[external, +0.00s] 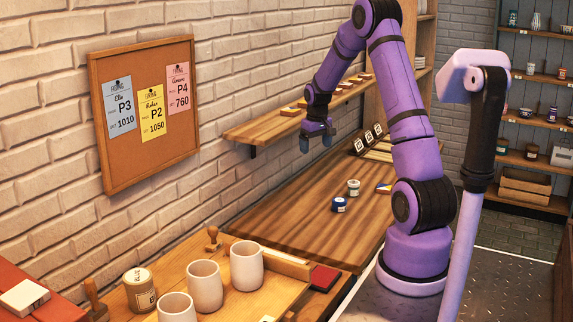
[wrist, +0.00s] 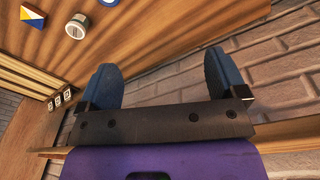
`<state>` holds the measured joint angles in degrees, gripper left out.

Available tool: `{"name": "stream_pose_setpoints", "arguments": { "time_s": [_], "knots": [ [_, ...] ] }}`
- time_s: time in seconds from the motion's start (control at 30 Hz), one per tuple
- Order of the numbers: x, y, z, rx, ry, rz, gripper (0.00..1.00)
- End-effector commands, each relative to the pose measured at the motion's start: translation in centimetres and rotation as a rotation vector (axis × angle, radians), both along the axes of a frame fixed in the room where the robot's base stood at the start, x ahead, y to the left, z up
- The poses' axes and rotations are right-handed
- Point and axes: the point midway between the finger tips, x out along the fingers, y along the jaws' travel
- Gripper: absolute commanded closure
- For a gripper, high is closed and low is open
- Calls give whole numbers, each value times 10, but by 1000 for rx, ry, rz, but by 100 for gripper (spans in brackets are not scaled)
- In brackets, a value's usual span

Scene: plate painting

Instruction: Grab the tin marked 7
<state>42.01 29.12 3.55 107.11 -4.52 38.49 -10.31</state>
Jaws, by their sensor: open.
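Two small tins stand on the wooden worktop (external: 290,208). One is dark blue with a pale lid (external: 339,205); the other is whitish grey (external: 353,188), just behind it. In the wrist view the whitish tin (wrist: 76,28) is at the upper left, and the blue tin (wrist: 108,2) is cut by the top edge. I cannot read a 7 on either. My gripper (external: 316,141) is open and empty, pointing down above the worktop near the wall, beyond and left of the tins. In the wrist view its blue fingers (wrist: 158,65) are spread wide with nothing between them.
A wall shelf (external: 265,128) holding small tiles runs close behind my gripper. A dark rack of numbered cards (external: 367,138) stands on the far worktop. A blue-and-yellow tile (external: 384,188) lies right of the tins. A tray with white cups (external: 246,268) is in front.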

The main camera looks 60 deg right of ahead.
Motion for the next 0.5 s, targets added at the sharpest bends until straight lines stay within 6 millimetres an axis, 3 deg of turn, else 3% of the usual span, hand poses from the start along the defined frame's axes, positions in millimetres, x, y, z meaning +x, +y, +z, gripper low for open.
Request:
{"name": "stream_pose_setpoints", "arguments": {
  "time_s": [0.1, 0.3, 0.5],
  "knots": [
    [-10, -41, -49, 26, 25, -42, 9],
    [-30, -90, -117, 60, 48, -94, 9],
    [-43, -111, -150, 76, 56, -119, 9]
  ]
}}
